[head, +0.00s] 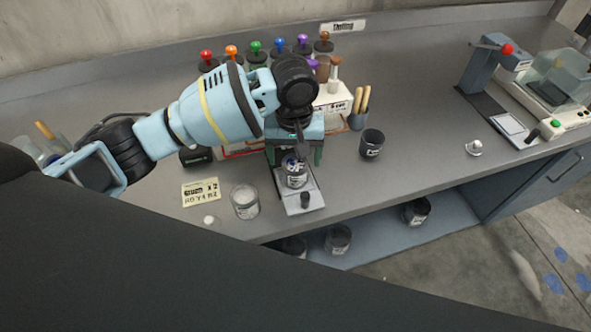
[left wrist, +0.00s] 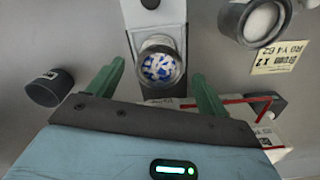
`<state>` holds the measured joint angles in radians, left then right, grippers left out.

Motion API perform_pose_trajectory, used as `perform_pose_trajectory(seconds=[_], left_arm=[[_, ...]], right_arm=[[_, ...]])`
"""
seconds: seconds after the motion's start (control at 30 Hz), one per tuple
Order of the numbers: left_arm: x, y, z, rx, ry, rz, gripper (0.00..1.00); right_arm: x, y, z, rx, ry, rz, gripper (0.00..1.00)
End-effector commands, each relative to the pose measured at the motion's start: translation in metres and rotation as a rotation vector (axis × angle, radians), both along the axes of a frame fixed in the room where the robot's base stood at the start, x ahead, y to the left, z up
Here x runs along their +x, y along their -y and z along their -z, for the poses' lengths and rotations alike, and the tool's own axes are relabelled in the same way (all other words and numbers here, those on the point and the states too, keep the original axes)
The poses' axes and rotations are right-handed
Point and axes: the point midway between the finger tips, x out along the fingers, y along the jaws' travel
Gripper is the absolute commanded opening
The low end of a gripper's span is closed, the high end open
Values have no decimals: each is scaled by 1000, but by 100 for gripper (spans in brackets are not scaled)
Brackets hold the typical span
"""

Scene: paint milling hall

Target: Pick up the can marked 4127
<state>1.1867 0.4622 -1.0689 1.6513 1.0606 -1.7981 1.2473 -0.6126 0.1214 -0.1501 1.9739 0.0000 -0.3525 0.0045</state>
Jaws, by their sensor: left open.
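A can with blue and white contents (head: 295,172) stands on a small grey plate (head: 311,188) near the bench's front edge. Its label is too small to read. My left gripper (head: 294,157) is open above it, with one green finger to each side. In the left wrist view the can (left wrist: 158,65) shows between and just beyond the open fingertips (left wrist: 158,76); I cannot tell whether they touch it. A dark can (head: 371,144) stands to the right and a pale-topped can (head: 244,202) to the left. I cannot read 4127 on any can.
Several colour-knobbed containers (head: 254,52) line the bench's back. A cup of wooden handles (head: 358,118) stands right of my gripper. A paper note (head: 201,192) lies left. More cans (head: 338,239) stand on the lower shelf.

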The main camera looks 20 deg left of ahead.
Motion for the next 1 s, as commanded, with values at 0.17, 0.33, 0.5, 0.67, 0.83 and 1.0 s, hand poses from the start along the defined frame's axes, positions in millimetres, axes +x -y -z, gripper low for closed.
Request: perform_pose_trajectory(seconds=[0.17,0.33,0.5,0.67,0.83,1.0], left_arm=[[0,1,25,1,-2,-1,79],[0,1,30,1,1,0,79],[0,1,29,1,2,0,77],[0,1,29,1,2,0,56],[0,1,29,1,1,0,34],[0,1,29,0,2,0,26]], right_arm=[[-5,-1,6,1,-16,1,36],[-6,-1,7,2,-19,2,36],[-6,-1,7,3,-19,3,36],[-7,-1,8,3,-20,3,36],[-7,-1,8,3,-22,2,36],[-7,-1,8,3,-22,2,36]])
